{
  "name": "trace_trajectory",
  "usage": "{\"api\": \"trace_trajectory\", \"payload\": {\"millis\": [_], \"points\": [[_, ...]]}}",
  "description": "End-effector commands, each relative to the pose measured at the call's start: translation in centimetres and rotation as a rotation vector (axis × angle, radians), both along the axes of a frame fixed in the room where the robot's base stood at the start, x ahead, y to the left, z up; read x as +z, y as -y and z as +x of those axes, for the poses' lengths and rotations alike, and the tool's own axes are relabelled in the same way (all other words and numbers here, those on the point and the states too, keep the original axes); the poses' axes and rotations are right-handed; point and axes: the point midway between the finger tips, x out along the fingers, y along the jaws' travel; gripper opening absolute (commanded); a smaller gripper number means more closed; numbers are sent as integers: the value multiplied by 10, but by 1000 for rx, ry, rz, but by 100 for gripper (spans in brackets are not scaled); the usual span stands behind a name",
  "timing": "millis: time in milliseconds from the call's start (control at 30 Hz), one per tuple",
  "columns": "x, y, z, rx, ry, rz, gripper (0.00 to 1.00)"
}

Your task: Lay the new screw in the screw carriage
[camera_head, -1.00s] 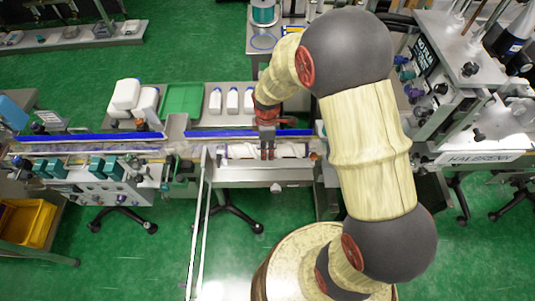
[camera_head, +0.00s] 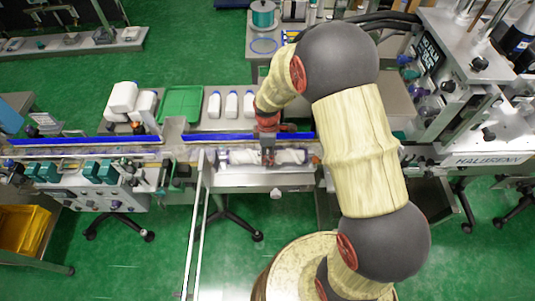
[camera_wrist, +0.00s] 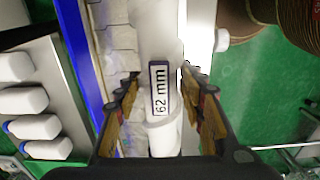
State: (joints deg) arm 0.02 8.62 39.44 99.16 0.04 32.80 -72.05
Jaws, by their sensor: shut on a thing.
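The new screw (camera_wrist: 163,132) is white, with a label reading "62 mm", and runs lengthwise between the fingers in the wrist view. My gripper (camera_wrist: 160,95) is shut on it, with one finger on each side. In the head view the screw (camera_head: 290,157) lies level along the conveyor line, and my gripper (camera_head: 268,158) reaches down over its middle. The screw carriage cannot be made out clearly under the screw and gripper. I cannot tell whether the screw touches it.
A blue rail (camera_head: 225,137) runs behind the screw. White bottles (camera_head: 231,104) and a green tray (camera_head: 181,104) stand on a grey table behind the line. A steel machine (camera_head: 475,110) stands at the right. A yellow bin (camera_head: 22,230) is at the lower left.

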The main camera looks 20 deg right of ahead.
Motion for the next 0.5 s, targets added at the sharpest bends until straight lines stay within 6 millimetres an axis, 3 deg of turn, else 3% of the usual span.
{"api": "trace_trajectory", "payload": {"millis": [67, 100, 400, 500], "points": [[-3, 0, 1, 0, 1, 0, 0], [-3, 0, 0, 0, -1, 0, 41], [-2, 0, 0, 0, -1, 0, 58], [-2, 0, 0, 0, -1, 0, 58]]}}
